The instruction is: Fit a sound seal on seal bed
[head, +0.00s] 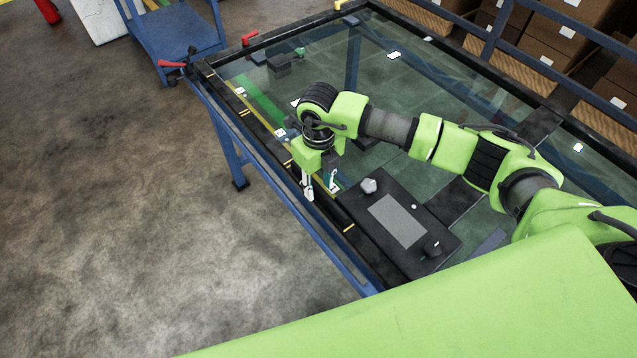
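My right gripper (320,186) points down over the left rail of the glass-topped frame. Its two pale fingers stand apart, and I see nothing held between them. The left rail (262,128) is dark, with a yellow line and short yellow marks along it. I cannot make out for certain which part is the seal bed or a seal. A dark tray (365,222) lies right of the gripper, with a grey pad (397,221), a grey faceted knob (369,186) and a small black cylinder (432,247) on it. My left gripper is out of view.
The glass panel (420,95) is mostly clear. A small dark block (284,65) lies near its far left corner. A blue cart (178,32) stands beyond, and cardboard boxes (553,50) are behind. The left floor is open.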

